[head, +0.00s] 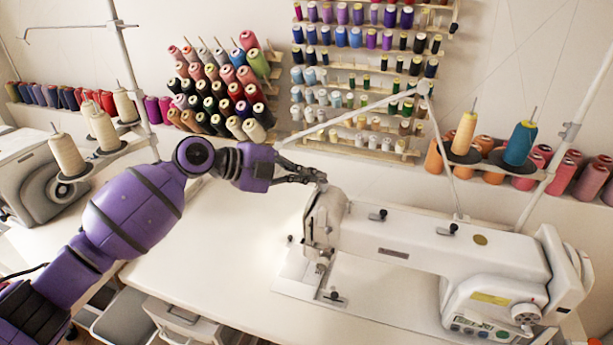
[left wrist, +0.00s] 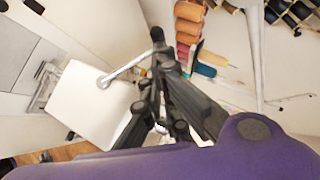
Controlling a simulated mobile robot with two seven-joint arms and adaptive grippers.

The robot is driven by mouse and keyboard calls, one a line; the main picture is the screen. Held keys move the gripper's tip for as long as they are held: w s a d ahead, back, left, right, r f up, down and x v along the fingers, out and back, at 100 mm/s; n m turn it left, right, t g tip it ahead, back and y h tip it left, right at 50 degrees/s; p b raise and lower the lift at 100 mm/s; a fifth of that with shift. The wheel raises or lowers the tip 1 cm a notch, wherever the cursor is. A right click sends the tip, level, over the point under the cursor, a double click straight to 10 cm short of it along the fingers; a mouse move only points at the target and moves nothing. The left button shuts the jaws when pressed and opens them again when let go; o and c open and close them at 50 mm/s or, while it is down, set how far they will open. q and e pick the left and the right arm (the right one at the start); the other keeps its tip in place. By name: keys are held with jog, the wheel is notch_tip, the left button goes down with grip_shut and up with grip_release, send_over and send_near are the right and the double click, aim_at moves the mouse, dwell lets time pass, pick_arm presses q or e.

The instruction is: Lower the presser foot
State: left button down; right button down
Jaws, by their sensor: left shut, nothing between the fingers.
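The white sewing machine (head: 420,250) stands on the table at the right in the head view. Its needle end (head: 323,225) faces left, over a metal plate. The small presser foot area (head: 322,268) is under that end; I cannot make out whether the foot is up or down. My left gripper (head: 320,178) reaches in from the left, with its tips close to the top of the needle end; I cannot tell whether they touch. In the left wrist view my left gripper (left wrist: 158,42) is shut and empty, near a pale rod (left wrist: 125,68). My right gripper is out of view.
A thread stand with an orange cone (head: 465,133) and a blue cone (head: 520,143) rises behind the machine. Spool racks (head: 375,60) cover the wall. Another machine (head: 40,185) stands at far left. The white tabletop (head: 215,260) left of the machine is clear.

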pick_arm(q)
jog(key=shift+w+d, duration=0.1)
jog(key=shift+w, duration=0.1)
jog(key=w+f+n+g+b, duration=0.1)
jog(key=w+d+f+g+y+b, duration=0.1)
jog(key=w+b, duration=0.1)
jog(key=shift+f+n, duration=0.25)
jog(key=shift+n, duration=0.15)
dwell(0.5)
dwell(0.4)
